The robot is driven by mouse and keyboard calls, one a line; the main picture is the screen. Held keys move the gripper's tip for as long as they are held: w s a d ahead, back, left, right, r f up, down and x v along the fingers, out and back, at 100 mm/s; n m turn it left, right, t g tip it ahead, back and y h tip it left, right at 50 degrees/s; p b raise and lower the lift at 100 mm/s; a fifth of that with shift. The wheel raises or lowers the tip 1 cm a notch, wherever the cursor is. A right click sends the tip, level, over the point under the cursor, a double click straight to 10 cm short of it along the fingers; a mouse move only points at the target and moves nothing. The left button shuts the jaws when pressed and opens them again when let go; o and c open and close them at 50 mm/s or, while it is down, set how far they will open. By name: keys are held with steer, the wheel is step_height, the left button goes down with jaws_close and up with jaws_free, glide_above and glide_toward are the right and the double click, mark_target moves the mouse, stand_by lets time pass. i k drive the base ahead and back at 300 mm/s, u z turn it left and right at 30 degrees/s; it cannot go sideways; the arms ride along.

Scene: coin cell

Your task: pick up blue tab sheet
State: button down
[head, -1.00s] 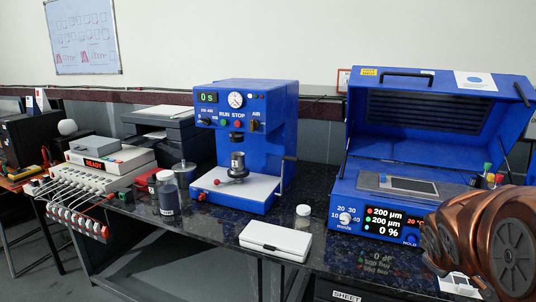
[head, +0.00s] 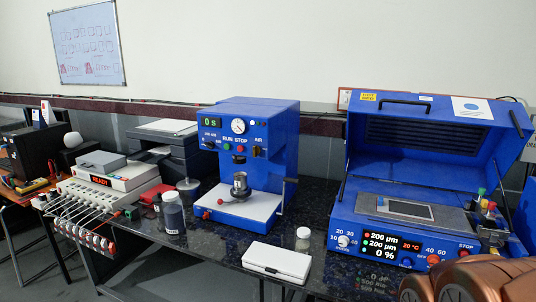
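A dark grey sheet with a pale border (head: 405,208) lies on the flat bed of the open blue coating machine (head: 345,215) at right. A copper-coloured part of my arm fills the bottom right corner, in front of the machine's lower right. My gripper's fingers are not in view.
A white case (head: 277,262) and a small capped jar (head: 303,240) stand on the dark speckled bench (head: 225,256). A blue press (head: 250,150) stands behind them. Dark bottles (head: 173,213) are to its left. Several coloured-capped items (head: 486,208) stand at the coater's right.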

mark_target(408, 209)
steer(key=u, duration=0.05)
steer(key=k, duration=0.45)
steer(key=z, duration=0.85)
steer(key=i, duration=0.95)
steer(key=u, duration=0.6)
steer(key=i, duration=0.65)
steer(key=u, duration=0.65)
